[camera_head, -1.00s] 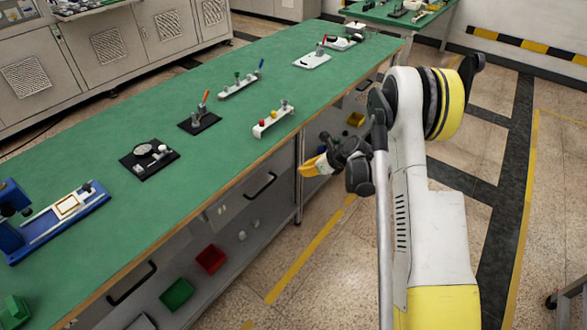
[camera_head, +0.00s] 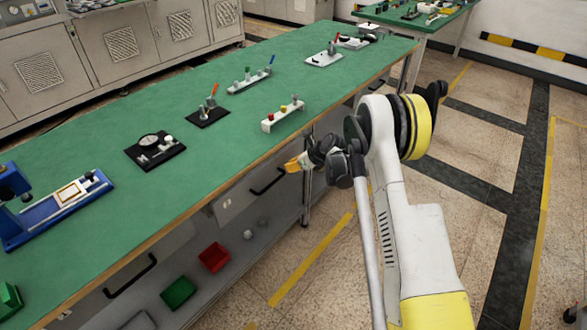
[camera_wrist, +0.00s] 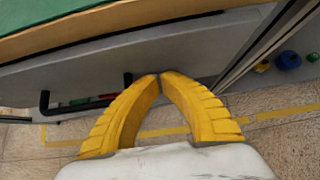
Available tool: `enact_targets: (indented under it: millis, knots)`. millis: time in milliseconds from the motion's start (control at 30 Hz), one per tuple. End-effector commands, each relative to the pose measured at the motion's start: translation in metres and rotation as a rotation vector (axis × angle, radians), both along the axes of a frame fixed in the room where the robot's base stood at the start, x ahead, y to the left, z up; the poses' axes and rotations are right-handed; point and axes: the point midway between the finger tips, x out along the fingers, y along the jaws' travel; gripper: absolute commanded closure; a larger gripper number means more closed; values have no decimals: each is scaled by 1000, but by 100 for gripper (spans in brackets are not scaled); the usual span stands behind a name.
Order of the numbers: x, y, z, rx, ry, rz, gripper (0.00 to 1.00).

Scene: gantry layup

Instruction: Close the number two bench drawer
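The bench (camera_head: 225,150) has a green top with a wooden edge and grey drawer fronts below it. The nearer-right drawer front (camera_head: 240,196) has a black bar handle (camera_head: 267,181) and a small pale label that I cannot read. The left drawer has another black handle (camera_head: 130,276). How far either drawer stands out is hard to tell. My gripper (camera_head: 291,165) is beside the right end of the right drawer front. In the wrist view, its yellow fingers (camera_wrist: 160,75) meet at the tips, empty, before the grey front (camera_wrist: 200,50), with a black handle (camera_wrist: 75,105) to the left.
Fixtures stand on the bench top, including a white block with coloured pegs (camera_head: 283,115) near the edge. Red (camera_head: 214,257) and green (camera_head: 178,292) bins sit on the lower shelf. A bench leg (camera_head: 307,190) stands close to my gripper. Floor to the right is open.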

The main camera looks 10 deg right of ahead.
Motion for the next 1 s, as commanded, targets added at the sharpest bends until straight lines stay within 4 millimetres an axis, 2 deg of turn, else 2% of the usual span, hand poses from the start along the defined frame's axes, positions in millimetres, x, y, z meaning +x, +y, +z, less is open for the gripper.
enact_targets:
  millis: [200,400,533,1000]
  knots:
    - [2,2,0,1,0,1,100]
    - [29,23,0,1,0,2,100]
    - [41,30,0,0,0,0,100]
    - [40,25,0,1,0,-1,100]
